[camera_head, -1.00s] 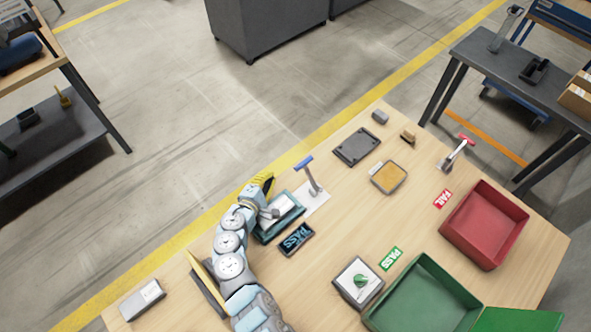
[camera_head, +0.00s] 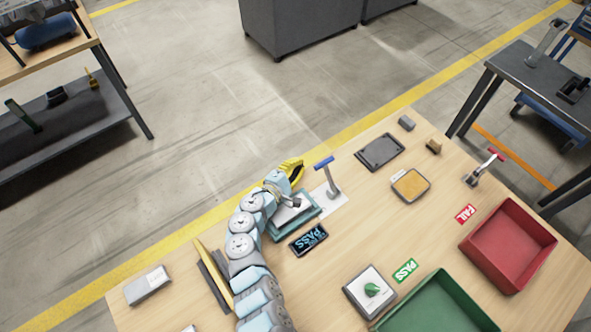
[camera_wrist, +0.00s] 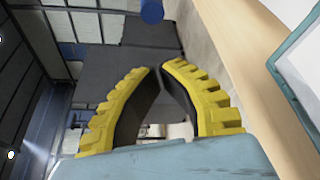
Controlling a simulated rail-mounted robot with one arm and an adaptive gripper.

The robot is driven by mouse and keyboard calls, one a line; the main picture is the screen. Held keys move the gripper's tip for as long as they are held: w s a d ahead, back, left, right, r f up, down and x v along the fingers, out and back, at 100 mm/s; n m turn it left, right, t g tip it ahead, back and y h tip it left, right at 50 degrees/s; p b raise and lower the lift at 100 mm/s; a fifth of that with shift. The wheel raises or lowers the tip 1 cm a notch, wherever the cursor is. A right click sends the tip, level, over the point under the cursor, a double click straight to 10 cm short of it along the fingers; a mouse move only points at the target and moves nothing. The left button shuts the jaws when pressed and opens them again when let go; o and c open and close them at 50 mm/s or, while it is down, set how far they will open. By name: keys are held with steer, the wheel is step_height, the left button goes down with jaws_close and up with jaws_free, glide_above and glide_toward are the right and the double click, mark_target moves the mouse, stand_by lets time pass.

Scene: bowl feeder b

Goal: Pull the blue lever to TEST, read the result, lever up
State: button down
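The blue lever (camera_head: 323,162) stands upright on a grey post at the far edge of the wooden table. Its blue handle end also shows at the top of the wrist view (camera_wrist: 152,10). My gripper (camera_head: 296,165), with yellow ribbed fingers, is just left of the lever and apart from it. In the wrist view my gripper's fingertips (camera_wrist: 160,69) meet, with nothing seen between them. The small display (camera_head: 308,241) shows PASS in light blue letters. The teal-rimmed test fixture (camera_head: 303,224) sits beside the lever, partly hidden by my arm.
A green bin (camera_head: 440,305) with a PASS label (camera_head: 405,271) and a red bin (camera_head: 508,246) with a FAIL label (camera_head: 466,214) stand at right.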

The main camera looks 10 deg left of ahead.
mark_target(329, 177)
steer(key=shift+b+x, duration=1.25)
steer(key=shift+x, duration=1.8)
steer(key=shift+d+r, duration=0.1)
steer(key=shift+r, duration=0.05)
steer(key=shift+s+d+r+p, duration=0.3)
steer(key=shift+s+d+p, duration=0.15)
steer(key=shift+s+d, duration=0.15)
steer(key=shift+s+d+r+p, duration=0.35)
steer(key=shift+s+d+p, duration=0.15)
steer(key=shift+s, duration=0.2)
steer(key=shift+d, duration=0.2)
